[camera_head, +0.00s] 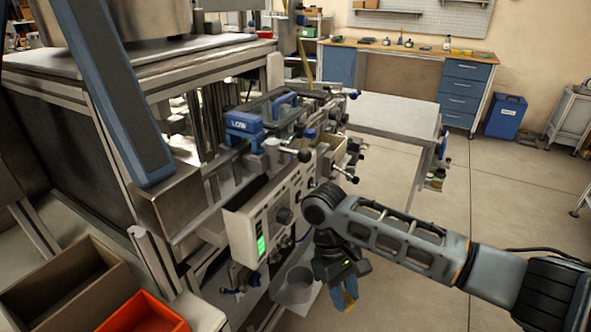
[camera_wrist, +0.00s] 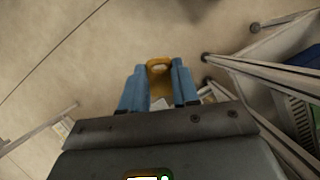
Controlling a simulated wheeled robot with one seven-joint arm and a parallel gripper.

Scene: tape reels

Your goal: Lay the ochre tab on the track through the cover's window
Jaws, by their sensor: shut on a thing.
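The ochre tab (camera_wrist: 159,75) shows in the wrist view between the two blue fingers of my gripper (camera_wrist: 160,84). It has a rounded loop end, and its lower part is hidden between the fingers. In the head view my gripper (camera_head: 345,296) points down in front of the machine, to the right of a grey round cup, and is shut on the tab. The tab is held in the air, apart from the machine. The machine (camera_head: 270,205) carries blue and metal parts along its top. I cannot make out the cover's window or the track.
The grey cup (camera_head: 296,285) stands low at the machine's front. A lit green display (camera_head: 261,244) is on its front panel. Black knobs stick out towards my arm. An orange bin (camera_head: 145,315) is at lower left.

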